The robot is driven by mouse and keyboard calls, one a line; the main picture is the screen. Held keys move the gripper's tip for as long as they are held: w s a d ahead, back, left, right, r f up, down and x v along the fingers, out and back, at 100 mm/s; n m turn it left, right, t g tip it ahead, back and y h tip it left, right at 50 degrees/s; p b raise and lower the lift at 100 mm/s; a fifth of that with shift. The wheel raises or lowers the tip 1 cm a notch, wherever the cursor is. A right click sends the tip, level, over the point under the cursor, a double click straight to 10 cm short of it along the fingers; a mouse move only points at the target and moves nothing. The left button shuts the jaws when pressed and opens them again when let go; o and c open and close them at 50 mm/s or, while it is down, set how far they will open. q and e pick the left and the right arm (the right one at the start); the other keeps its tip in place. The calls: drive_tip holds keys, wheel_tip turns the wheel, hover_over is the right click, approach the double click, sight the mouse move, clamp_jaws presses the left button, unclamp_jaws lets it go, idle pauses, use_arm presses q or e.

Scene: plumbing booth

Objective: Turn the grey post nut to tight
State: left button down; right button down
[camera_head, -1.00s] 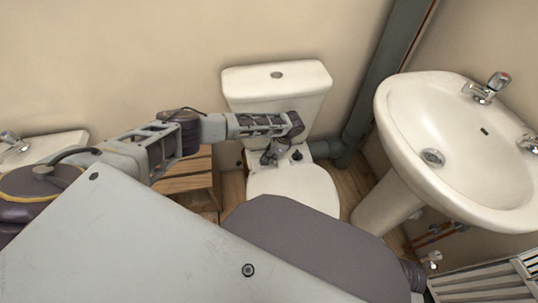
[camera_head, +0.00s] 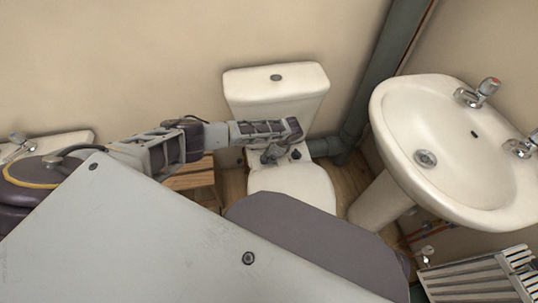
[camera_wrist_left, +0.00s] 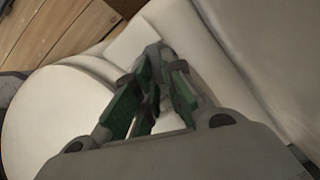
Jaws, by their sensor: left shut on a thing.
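The toilet (camera_head: 290,185) stands in the middle of the head view, with its closed pale lid and cistern. My left gripper (camera_head: 270,156) points down at the ledge between lid and cistern. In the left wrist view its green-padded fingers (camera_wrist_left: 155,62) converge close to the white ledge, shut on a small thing. That thing sits where a post nut would be, but the fingers hide it, so its colour and shape cannot be told. My right gripper is not in view.
The cistern (camera_head: 276,95) rises close behind the gripper. A grey waste pipe (camera_head: 365,115) runs up the corner. A pedestal basin (camera_head: 440,150) stands at the right, a slatted white rack (camera_head: 480,275) below it. A wooden crate-like stool (camera_head: 190,178) is left of the toilet.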

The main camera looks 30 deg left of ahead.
use_arm(q)
drive_tip(key=shift+d, duration=0.15)
drive_tip(key=c, duration=1.5)
unclamp_jaws()
drive_tip(key=v, duration=1.2)
drive_tip(key=shift+o, duration=0.3)
